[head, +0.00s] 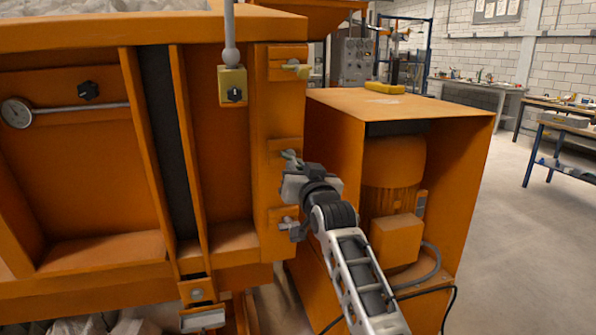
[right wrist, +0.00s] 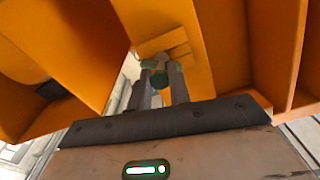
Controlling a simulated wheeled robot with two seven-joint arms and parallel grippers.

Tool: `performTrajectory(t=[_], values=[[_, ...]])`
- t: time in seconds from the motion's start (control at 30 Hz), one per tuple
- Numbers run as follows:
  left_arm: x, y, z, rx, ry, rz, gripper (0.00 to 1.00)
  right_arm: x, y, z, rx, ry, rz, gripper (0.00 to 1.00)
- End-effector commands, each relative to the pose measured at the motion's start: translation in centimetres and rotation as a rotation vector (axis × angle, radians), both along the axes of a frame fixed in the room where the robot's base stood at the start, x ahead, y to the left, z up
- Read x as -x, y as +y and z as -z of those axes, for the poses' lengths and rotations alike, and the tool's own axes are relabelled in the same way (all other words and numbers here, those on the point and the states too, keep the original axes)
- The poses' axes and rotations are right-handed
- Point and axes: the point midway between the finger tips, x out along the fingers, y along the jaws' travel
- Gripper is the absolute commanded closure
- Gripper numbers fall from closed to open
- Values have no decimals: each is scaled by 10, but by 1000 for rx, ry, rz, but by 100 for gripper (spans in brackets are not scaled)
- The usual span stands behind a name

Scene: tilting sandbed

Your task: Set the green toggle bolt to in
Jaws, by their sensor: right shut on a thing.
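A dull green toggle bolt (right wrist: 159,66) sits on an orange bracket and shows in the right wrist view between my two fingers. In the head view the middle bolt (head: 290,155) on the orange frame's right post is partly hidden by my right gripper (head: 292,172). My right gripper (right wrist: 160,82) is shut on the green bolt, its fingers on either side of the knob. How far the bolt is slid in cannot be told. My left gripper is not in view.
A yellow switch box (head: 232,86) hangs left of the post. An orange motor housing (head: 445,113) stands close on the right. Open floor (head: 530,240) lies beyond it.

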Motion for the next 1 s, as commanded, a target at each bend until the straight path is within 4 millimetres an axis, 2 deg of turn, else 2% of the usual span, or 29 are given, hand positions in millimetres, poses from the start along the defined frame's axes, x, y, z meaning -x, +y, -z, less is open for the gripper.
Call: performTrajectory(t=[0.03, 0.1, 0.43, 0.57, 0.77, 1.0], values=[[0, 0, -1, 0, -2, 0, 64, 0, 1, -4, -2, -7, -2, 78], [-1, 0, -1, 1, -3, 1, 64, 0, 1, -4, -2, -7, -2, 59], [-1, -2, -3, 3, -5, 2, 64, 1, 0, -2, -1, -3, -1, 59], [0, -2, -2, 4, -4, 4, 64, 9, -3, 0, -1, -4, 0, 59], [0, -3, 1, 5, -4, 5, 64, 36, -12, 3, 0, -4, 1, 59], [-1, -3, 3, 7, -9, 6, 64, 78, -26, 5, -3, -5, -1, 59]])
